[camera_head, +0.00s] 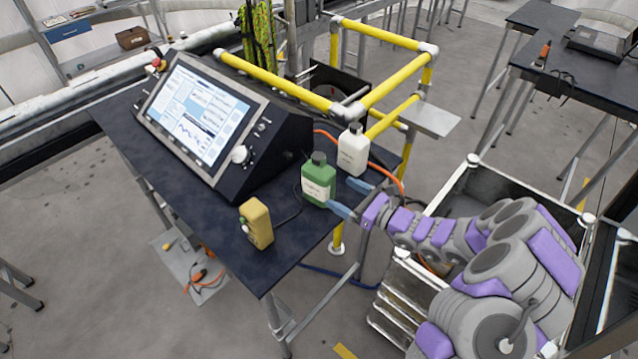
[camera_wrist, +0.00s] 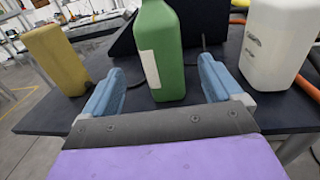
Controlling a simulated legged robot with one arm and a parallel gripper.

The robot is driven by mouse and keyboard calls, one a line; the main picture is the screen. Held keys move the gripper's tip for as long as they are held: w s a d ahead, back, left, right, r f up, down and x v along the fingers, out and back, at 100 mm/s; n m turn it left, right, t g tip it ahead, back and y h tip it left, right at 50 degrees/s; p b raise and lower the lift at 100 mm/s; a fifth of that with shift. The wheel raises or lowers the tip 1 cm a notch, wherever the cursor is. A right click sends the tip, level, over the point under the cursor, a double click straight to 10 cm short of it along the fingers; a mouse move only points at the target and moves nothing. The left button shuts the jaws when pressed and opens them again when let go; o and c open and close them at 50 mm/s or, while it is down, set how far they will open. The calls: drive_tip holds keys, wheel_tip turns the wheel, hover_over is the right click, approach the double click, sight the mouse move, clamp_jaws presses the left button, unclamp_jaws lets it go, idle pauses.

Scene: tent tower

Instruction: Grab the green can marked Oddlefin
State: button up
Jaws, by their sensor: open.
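The green can (camera_head: 318,184) with a dark cap and a pale label stands upright on the dark table, near its right edge. The label text is too small to read. In the wrist view the green can (camera_wrist: 163,55) stands ahead, between the two blue fingers, its top cut off by the frame. My gripper (camera_head: 350,198) is open at the table's right edge, with its fingertips close to the can. It also shows in the wrist view (camera_wrist: 160,88), empty. Whether a finger touches the can I cannot tell.
A white bottle (camera_head: 353,150) stands behind the can, and a yellow can (camera_head: 256,223) stands in front to the left. A console with a screen (camera_head: 205,110) fills the table's back left. Yellow rails (camera_head: 400,75) rise behind. The table's front left is clear.

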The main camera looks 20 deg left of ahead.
sight(331, 187)
drive_tip(key=x, duration=0.4)
drive_tip(key=shift+a, duration=0.15)
drive_tip(key=shift+f+b+x, duration=0.1)
drive_tip(key=shift+b+x, duration=0.35)
drive_tip(key=shift+x, duration=0.9)
drive_tip(key=shift+f+b+x, duration=0.15)
drive_tip(key=shift+b+x, duration=0.3)
drive_tip(key=shift+x, duration=0.9)
drive_tip(key=shift+w, duration=0.1)
drive_tip(key=shift+r, duration=0.1)
drive_tip(key=c, duration=1.5)
